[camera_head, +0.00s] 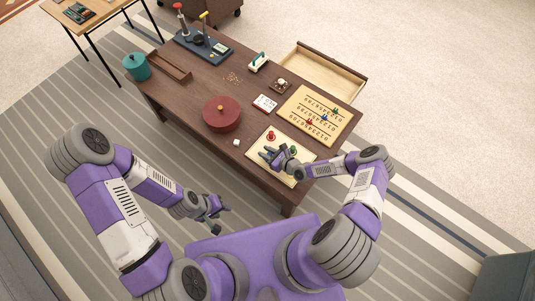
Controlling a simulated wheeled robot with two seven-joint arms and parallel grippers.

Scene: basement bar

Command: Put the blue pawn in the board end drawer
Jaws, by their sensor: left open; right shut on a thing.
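My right gripper (268,154) is low over the cream board (266,167) at the table's near right end. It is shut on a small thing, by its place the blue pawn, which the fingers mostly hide. A red pawn (271,136) and a green pawn (294,149) stand on that board beside the gripper. The drawer (325,72) is pulled out from the table's far side, beyond the numbered board, and its visible floor looks empty. My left gripper (219,220) is open and empty, off the table's near side.
The numbered board (297,101) carries small red, blue and green pieces. A dark red round lidded box (222,113) stands mid-table, with a white die (236,142) near it. A white card (265,103), a green-handled stamp (258,62) and a teal pot (136,66) are further off.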

